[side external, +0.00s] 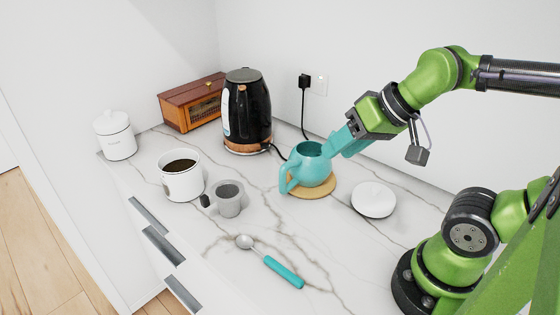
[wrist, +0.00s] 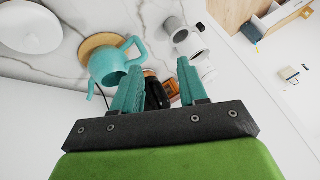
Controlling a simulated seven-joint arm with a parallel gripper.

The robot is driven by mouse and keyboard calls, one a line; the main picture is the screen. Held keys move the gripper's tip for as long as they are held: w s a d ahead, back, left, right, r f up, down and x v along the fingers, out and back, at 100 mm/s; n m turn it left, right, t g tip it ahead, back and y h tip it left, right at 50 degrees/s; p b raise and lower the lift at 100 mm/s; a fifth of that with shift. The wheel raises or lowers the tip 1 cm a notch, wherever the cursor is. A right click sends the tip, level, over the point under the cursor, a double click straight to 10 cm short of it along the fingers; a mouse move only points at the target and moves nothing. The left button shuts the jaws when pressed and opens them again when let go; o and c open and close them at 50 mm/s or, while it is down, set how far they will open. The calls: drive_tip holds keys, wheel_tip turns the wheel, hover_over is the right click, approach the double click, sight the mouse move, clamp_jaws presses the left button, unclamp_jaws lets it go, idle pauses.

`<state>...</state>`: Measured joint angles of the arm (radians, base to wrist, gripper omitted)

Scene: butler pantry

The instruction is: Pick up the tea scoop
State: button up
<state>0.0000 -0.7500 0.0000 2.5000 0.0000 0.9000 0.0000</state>
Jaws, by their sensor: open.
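The tea scoop (side external: 284,272) lies on the marble counter near its front, with a round metal bowl at the left and a teal handle at the right. I cannot make it out in the wrist view. My gripper (side external: 337,146) is open, with teal fingers, beside the upper right of the teal teapot in the side view. It is up and behind the scoop, well apart from it. In the wrist view the gripper's open fingers (wrist: 160,68) hold nothing. Whether a finger touches the teapot cannot be told.
The teal teapot (side external: 316,170) stands on a round wooden trivet (side external: 322,192), with a white dish or lid (side external: 373,199) to its right. A grey cup (side external: 229,200), white mug (side external: 181,183), black kettle (side external: 247,115), wooden box (side external: 190,105) and white canister (side external: 115,138) stand leftward. Counter around the scoop is clear.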

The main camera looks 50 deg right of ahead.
drive_tip(key=shift+o, duration=0.6)
drive_tip(key=n+g+h, duration=0.2)
drive_tip(key=n+g, duration=0.2)
drive_tip(key=g, duration=0.3)
hover_over(282, 268)
wheel_tip(282, 268, down, 8)
wheel_tip(282, 268, down, 10)
drive_tip(key=shift+d, duration=0.15)
drive_tip(key=shift+a+f, duration=0.2)
drive_tip(key=shift+f, duration=2.95)
clamp_jaws()
